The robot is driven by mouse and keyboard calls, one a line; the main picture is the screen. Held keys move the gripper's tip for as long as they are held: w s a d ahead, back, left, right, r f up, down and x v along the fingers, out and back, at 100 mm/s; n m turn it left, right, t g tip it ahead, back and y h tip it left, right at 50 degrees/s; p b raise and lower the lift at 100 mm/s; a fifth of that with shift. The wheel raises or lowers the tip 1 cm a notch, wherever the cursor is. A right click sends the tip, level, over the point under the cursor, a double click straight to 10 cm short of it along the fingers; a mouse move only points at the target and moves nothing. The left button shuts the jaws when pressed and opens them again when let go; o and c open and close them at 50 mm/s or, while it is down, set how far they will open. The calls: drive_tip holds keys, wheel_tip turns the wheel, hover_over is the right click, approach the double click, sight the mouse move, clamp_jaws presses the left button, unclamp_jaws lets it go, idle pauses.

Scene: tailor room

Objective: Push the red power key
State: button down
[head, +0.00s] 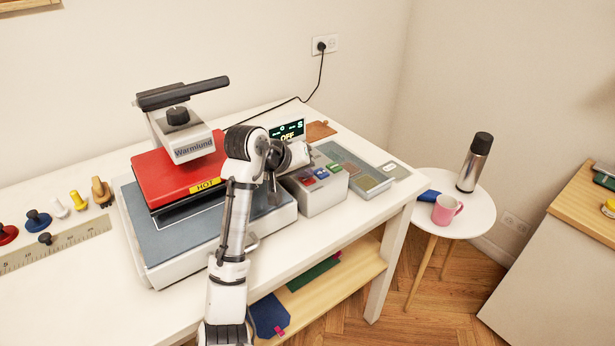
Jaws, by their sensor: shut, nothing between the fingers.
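The grey control box (322,199) stands on the white table beside the heat press. My gripper (273,198) is shut and empty, pointing down just left of the control box. It looks apart from the red key; its exact height is hard to tell.
The heat press with a red plate (180,172) and black handle (182,93) stands left of my arm. Grey trays (373,182) lie right of the box. A round side table (470,215) holds a pink mug (446,209) and a flask (474,163).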

sight(304, 181)
drive_tip(key=shift+r+p, duration=0.45)
wheel_tip(304, 181, up, 4)
drive_tip(key=p, duration=0.4)
drive_tip(key=shift+r, duration=1)
